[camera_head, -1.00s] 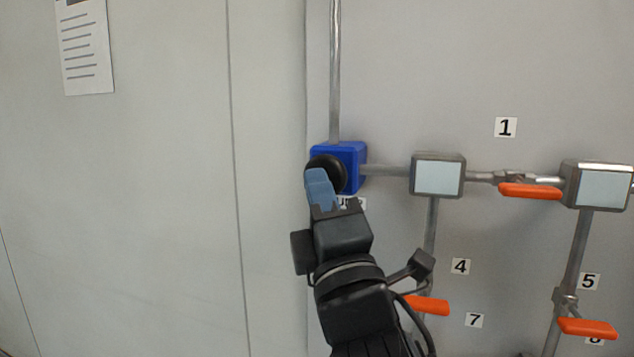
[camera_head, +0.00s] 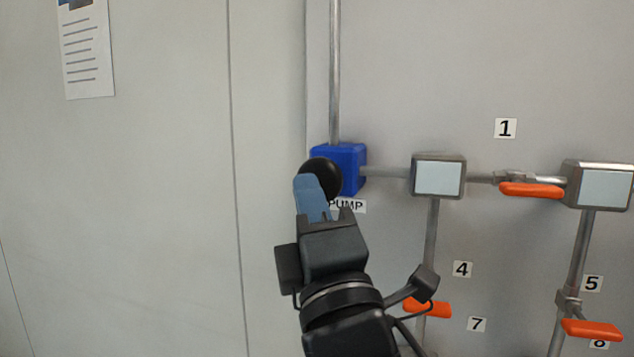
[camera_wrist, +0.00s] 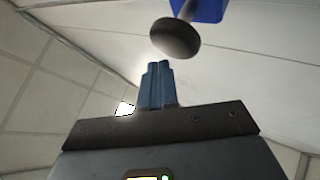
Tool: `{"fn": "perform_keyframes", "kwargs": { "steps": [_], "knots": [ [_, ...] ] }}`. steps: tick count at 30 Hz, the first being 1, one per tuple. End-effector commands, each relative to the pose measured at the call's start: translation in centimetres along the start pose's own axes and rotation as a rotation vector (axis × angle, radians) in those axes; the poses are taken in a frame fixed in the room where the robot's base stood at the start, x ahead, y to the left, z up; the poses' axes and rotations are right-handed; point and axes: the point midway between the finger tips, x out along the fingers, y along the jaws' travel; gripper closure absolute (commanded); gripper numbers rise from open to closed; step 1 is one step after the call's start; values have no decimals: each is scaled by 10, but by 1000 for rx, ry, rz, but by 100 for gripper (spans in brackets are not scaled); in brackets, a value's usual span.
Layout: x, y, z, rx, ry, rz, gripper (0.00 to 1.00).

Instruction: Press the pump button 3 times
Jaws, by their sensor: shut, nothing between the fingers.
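The blue pump box (camera_head: 350,160) is mounted on the grey wall panel, with a "PUMP" label (camera_head: 348,206) below it. Its round black button (camera_head: 322,177) sticks out on a stem towards me. My gripper (camera_head: 308,180) is shut and empty, its blue fingers together, in front of the button and partly over its lower left. In the wrist view the button (camera_wrist: 175,39) and part of the pump box (camera_wrist: 208,10) are above the shut fingertips (camera_wrist: 158,66). A small gap shows between fingertips and button there.
A pipe (camera_head: 335,70) rises from the pump box, and another leads right to a square display box (camera_head: 438,177). Orange valve handles (camera_head: 531,190) and a second display box (camera_head: 598,186) are further right. The wall left of the pump is bare except for a paper sheet (camera_head: 88,50).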

Motion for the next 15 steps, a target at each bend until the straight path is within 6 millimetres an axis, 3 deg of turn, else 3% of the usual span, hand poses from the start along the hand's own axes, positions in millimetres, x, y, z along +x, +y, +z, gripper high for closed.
{"fn": "perform_keyframes", "kwargs": {
  "steps": [15],
  "knots": [
    [-27,18,-20,1,2,1,100]
  ]
}}
